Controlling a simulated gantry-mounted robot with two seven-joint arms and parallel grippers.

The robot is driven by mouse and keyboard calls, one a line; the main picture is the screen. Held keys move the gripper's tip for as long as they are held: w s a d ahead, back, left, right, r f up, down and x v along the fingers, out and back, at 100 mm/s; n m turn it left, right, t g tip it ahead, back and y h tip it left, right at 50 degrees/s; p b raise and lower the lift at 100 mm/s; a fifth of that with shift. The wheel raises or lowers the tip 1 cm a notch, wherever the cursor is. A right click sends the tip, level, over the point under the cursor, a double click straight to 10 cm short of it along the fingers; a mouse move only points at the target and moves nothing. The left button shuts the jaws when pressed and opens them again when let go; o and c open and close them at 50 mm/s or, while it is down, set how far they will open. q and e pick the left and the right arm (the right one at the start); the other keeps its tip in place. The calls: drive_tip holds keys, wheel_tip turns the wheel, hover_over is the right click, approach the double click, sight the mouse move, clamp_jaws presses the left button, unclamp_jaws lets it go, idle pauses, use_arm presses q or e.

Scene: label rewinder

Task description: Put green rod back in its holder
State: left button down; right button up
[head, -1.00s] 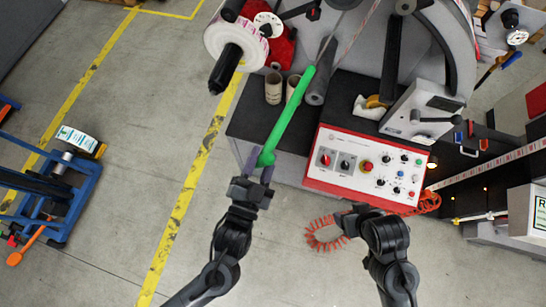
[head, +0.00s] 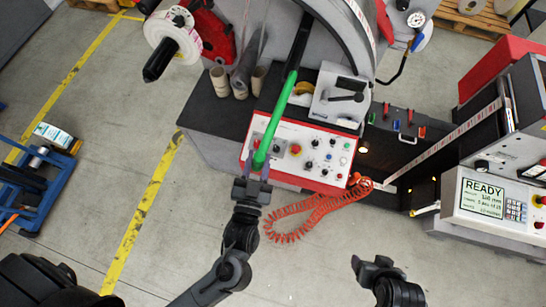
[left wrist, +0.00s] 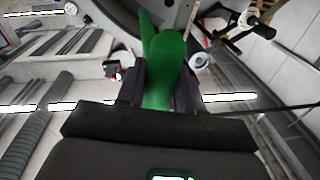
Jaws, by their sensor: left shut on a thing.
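The green rod (head: 276,118) is held by my left gripper (head: 257,172), shut on its thick lower end. The rod slants up and slightly right over the control panel, apart from or touching the machine I cannot tell. Its far end lies close in the picture to a black bar (head: 301,40). In the left wrist view the rod (left wrist: 165,65) is between the two dark fingers and points away from the camera. I cannot make out the rod's holder for certain. My right gripper (head: 362,268) is at the lower right, apart from everything; its opening is unclear.
A red-edged control panel (head: 297,150) with knobs and buttons lies under the rod. Cardboard tubes (head: 219,80) stand to its left. A coiled red hose (head: 290,225) hangs below right. A READY display (head: 484,197) is at right.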

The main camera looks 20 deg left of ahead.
sight(262, 145)
use_arm(q)
drive_tip(key=shift+s+a+f+n+g+y, duration=0.2)
drive_tip(key=shift+s+f+n+g+y, duration=0.15)
drive_tip(key=shift+s+f+n, duration=0.45)
drive_tip(key=shift+s+a+n, duration=0.1)
drive_tip(key=shift+a+n, duration=0.05)
drive_tip(key=shift+n, duration=0.15)
drive_tip(key=shift+w, duration=0.25)
drive_tip(key=shift+d+x, duration=0.2)
drive_tip(key=shift+x, duration=0.95)
drive_tip(key=shift+d+b+x, duration=0.2)
drive_tip(key=shift+b+x, duration=0.35)
drive_tip(key=shift+x, duration=0.6)
drive_tip(key=shift+d+b+x, duration=0.2)
drive_tip(key=shift+b+x, duration=0.3)
drive_tip(key=shift+x, duration=0.65)
drive_tip(key=d+b+x, duration=0.2)
drive_tip(key=b+x, duration=0.5)
drive_tip(key=x, duration=0.8)
drive_tip(key=shift+w+f, duration=0.35)
drive_tip(key=shift+w, duration=0.15)
drive_tip(key=shift+w+f, duration=0.15)
drive_tip(key=shift+w, duration=0.15)
